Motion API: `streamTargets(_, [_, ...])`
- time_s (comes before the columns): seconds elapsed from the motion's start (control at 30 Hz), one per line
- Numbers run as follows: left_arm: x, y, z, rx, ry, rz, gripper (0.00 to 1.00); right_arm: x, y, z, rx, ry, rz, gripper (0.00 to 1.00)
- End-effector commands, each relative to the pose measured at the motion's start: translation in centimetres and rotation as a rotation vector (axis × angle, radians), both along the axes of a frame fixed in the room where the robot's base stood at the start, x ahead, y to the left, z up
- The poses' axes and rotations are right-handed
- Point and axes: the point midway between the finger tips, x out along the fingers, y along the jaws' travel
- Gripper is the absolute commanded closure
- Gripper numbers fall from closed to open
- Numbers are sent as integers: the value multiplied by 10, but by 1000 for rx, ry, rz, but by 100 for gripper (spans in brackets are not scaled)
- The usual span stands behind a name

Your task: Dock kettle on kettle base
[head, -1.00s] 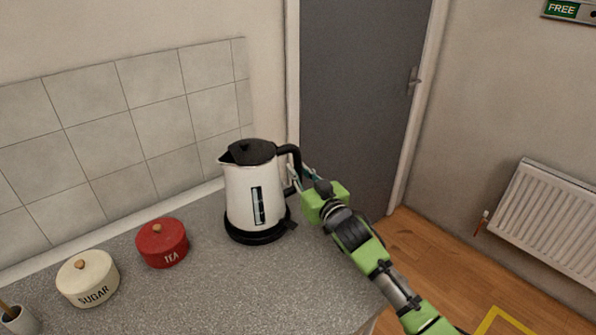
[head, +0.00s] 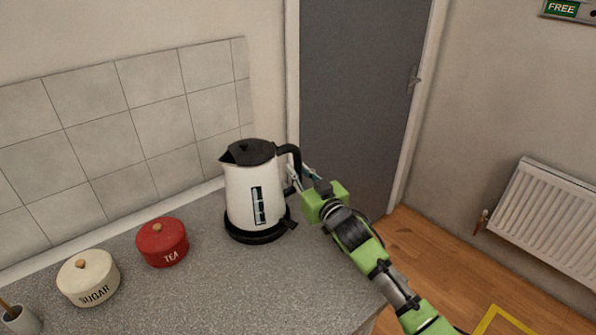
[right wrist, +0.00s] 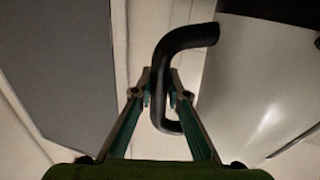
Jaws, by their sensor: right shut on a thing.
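The white kettle (head: 240,200) with a black lid and black handle stands upright on the grey counter's back part, its spout pointing left. The black round kettle base (head: 262,236) shows directly under it. The kettle looks seated on the base, but the contact between them is hard to see. My right gripper (head: 301,178) is at the kettle's right side, shut on its handle. In the right wrist view the fingers (right wrist: 160,88) close around the black handle (right wrist: 160,75), with the kettle body (right wrist: 262,80) to the right. My left gripper is not in view.
A red TEA tin (head: 163,250) and a cream SUGAR tin (head: 88,284) stand left of the kettle, with a small pot (head: 20,321) at the corner. The tiled wall (head: 110,130) is behind. The counter (head: 235,295) in front is clear.

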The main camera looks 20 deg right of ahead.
Motion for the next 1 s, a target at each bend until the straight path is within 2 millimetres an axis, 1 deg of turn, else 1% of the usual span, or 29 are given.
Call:
streamTargets(0.03, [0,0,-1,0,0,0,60,1,1,6,9,-14,3,100])
streamTargets(0.7, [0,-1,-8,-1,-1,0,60,1,1,-6,9,-13,3,100])
streamTargets(0.73, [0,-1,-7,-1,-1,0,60,1,1,-5,8,-13,3,78])
streamTargets(0.97, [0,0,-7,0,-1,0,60,0,0,-8,4,-6,1,78])
streamTargets(1.0, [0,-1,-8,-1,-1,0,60,-1,0,-17,-4,10,-1,78])
